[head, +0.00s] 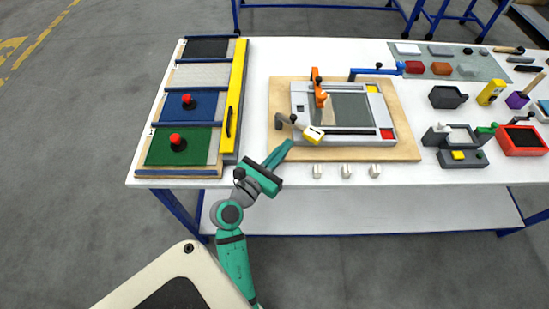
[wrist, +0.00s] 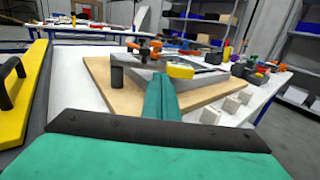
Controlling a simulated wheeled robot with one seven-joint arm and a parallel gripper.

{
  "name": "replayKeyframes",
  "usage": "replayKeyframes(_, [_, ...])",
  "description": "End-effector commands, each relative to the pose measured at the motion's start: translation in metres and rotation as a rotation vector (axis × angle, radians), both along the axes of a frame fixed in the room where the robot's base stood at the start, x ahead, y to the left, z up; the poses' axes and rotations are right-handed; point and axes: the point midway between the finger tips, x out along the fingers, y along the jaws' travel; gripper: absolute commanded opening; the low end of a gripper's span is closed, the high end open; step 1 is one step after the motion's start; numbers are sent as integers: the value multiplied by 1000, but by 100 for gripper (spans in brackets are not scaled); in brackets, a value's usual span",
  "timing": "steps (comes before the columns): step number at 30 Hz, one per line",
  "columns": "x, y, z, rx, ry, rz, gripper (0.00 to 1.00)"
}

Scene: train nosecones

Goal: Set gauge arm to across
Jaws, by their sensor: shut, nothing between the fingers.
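A grey frame fixture (head: 300,100) lies on a wooden board (head: 400,147) on the white table. At its front left corner, a short pale arm with a yellow end block (head: 313,134) slants right and toward the front from a dark post. An orange arm (head: 318,88) with a black knob points toward the front over the frame's back edge. A blue arm (head: 372,71) lies left to right at the back right. Which one is the gauge arm, I cannot tell. My gripper (head: 287,146) is shut and empty, just left of the yellow block. In the wrist view its fingers (wrist: 162,92) point toward the fixture.
Three small white blocks (head: 346,171) stand along the front edge. At left is a rack with colored panels, red knobs (head: 177,141) and a yellow bar (head: 236,95) with a black handle. Grey, yellow and red items (head: 522,140) crowd the right side.

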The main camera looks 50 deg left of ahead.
Motion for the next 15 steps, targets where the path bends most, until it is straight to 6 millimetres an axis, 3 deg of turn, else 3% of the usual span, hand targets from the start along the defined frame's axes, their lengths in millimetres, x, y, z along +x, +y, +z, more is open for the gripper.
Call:
replayKeyframes(6, [32, 7, 0, 1, 0, 0, 0])
replayKeyframes(15, [45, 11, 0, 2, 1, 2, 0])
